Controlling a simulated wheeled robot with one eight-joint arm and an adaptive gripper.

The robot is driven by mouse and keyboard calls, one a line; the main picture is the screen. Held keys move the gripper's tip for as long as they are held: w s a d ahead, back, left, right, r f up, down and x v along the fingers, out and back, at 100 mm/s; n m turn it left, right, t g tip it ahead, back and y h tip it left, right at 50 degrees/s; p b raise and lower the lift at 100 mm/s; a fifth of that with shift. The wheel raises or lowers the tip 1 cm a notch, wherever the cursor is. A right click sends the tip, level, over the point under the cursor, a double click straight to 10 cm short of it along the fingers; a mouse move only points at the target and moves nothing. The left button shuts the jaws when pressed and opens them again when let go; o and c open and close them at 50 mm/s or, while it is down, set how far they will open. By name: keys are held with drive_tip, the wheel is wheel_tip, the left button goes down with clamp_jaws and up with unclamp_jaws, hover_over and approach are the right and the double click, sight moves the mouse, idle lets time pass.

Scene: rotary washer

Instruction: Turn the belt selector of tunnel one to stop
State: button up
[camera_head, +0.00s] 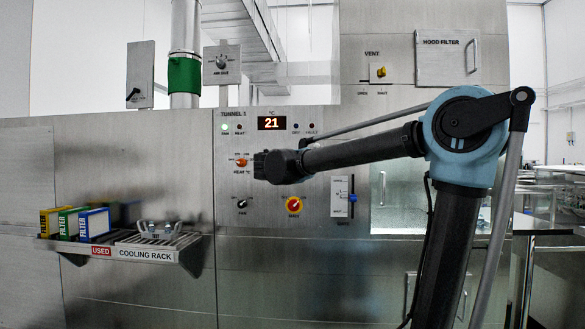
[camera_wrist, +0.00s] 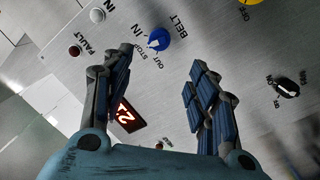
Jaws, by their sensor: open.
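The belt selector (camera_wrist: 160,38) is a blue knob on the steel panel, labelled BELT with IN, STOP and OUT around it, in the wrist view's upper middle. A white mark on it faces lower left; I cannot tell exactly which label it meets. My gripper (camera_wrist: 163,62) is open and empty, its two fingers on either side of the view below the knob, apart from it. In the head view my gripper (camera_head: 268,166) is in front of the tunnel one panel (camera_head: 265,217), and the belt selector is hidden behind it or the arm.
A red display (camera_head: 271,123) reads 21. An orange heat knob (camera_head: 240,162), black fan knob (camera_head: 242,203), red-and-yellow main switch (camera_head: 294,205) and slider (camera_head: 342,196) are close by. A cooling rack (camera_head: 150,254) juts out at lower left, bearing filter boxes (camera_head: 95,224).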

drive_tip(key=w+d, duration=0.1)
drive_tip(key=w, duration=1.2)
drive_tip(key=shift+d, duration=0.4)
drive_tip(key=c, duration=1)
